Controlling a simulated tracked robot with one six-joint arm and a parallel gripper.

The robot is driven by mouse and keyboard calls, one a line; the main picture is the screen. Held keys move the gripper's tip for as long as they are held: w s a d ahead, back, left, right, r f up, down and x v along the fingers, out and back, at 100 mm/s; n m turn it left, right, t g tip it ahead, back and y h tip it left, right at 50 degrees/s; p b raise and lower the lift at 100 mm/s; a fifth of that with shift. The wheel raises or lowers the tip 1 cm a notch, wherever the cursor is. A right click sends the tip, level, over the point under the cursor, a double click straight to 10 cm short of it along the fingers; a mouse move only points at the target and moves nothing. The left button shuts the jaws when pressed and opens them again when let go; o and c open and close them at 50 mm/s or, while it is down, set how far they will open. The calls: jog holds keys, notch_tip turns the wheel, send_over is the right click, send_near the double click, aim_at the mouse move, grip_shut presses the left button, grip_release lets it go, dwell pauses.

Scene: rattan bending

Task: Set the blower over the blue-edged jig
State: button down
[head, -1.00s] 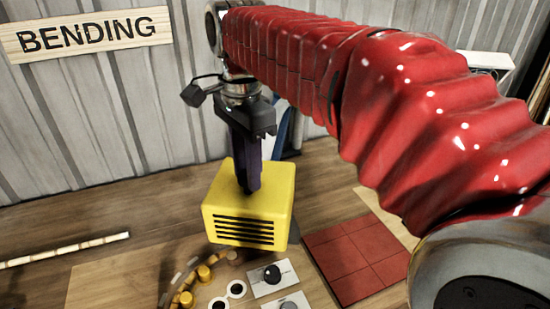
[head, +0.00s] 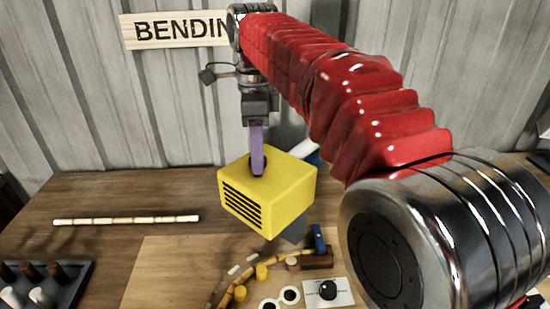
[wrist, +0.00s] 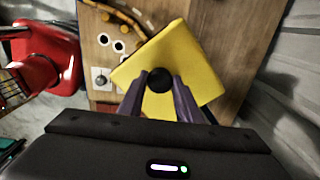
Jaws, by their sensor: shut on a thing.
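The blower is a yellow box (head: 290,190) with black slots on its front, hanging above the workbench in the head view. My gripper (head: 257,166) is shut on the black knob on its top, with purple fingers. The wrist view shows the yellow top (wrist: 190,50) and my gripper (wrist: 160,82) with one finger on each side of the knob. Below the blower, a curved row of yellow pegs (head: 241,293) with a bent cane lies on a light board. A blue piece (head: 318,238) stands on a brown block at the curve's end. I cannot make out a blue edge on a jig.
A straight cane (head: 125,220) lies at the back left of the bench. A dark tray (head: 55,285) with several pegs is at the lower left. A knob panel (head: 328,292) and two white-and-black discs (head: 280,298) sit near the pegs.

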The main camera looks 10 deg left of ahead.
jog(key=shift+w+a, duration=0.3)
jog(key=shift+w, duration=0.05)
jog(key=c, duration=1.5)
grip_release()
jog(key=shift+w, duration=0.1)
jog(key=shift+o, duration=1)
jog(key=shift+a, duration=0.1)
jog(key=shift+r, duration=3.7)
